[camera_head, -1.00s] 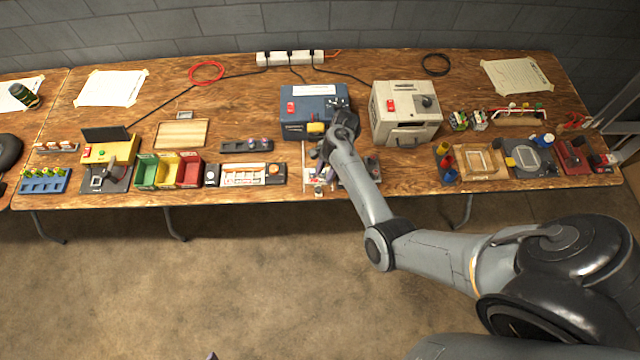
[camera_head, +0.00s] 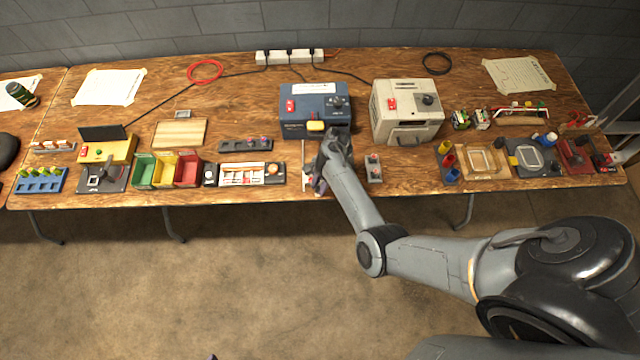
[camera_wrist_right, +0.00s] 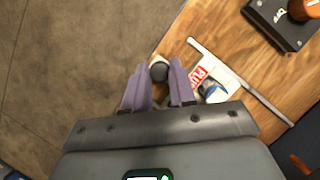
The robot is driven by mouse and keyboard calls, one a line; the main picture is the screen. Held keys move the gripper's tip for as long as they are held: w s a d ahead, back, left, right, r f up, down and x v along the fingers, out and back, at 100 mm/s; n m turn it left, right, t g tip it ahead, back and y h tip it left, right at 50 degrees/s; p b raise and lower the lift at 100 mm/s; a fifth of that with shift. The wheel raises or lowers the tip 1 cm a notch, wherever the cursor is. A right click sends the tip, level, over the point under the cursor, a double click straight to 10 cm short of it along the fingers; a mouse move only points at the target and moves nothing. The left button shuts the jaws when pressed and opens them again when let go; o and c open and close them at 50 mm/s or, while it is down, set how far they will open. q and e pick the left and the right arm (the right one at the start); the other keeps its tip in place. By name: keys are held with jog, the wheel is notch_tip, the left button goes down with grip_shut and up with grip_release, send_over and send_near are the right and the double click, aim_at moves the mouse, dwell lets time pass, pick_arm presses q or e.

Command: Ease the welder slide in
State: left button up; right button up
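My right gripper (camera_head: 318,184) reaches down at the front edge of the table, over a small light fixture (camera_head: 307,182) that it mostly hides. In the right wrist view the two purple-grey fingers (camera_wrist_right: 160,70) stand apart. A dark round knob (camera_wrist_right: 159,71) shows in the gap near their tips; I cannot tell whether they touch it. Beside it lie a white part with a red "PUSH" label (camera_wrist_right: 200,76), a blue piece (camera_wrist_right: 213,92) and a long grey rail (camera_wrist_right: 240,80). I cannot tell for sure which part is the welder slide. My left gripper is not seen.
A blue machine with a yellow part (camera_head: 316,110) and a cream machine (camera_head: 407,112) stand behind. A small grey switch block (camera_head: 374,168) is right of my gripper. A dark-ended tray (camera_head: 244,174) is to the left. The floor in front is clear.

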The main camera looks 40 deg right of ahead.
grip_shut()
jog(key=shift+w+d+f+b, duration=0.1)
jog(key=shift+w+d+b, duration=0.25)
jog(key=shift+w+d, duration=0.15)
jog(key=shift+w+d+b, duration=0.35)
jog(key=shift+w+d, duration=0.4)
jog(key=shift+w, duration=0.1)
jog(key=shift+o, duration=1.4)
grip_release()
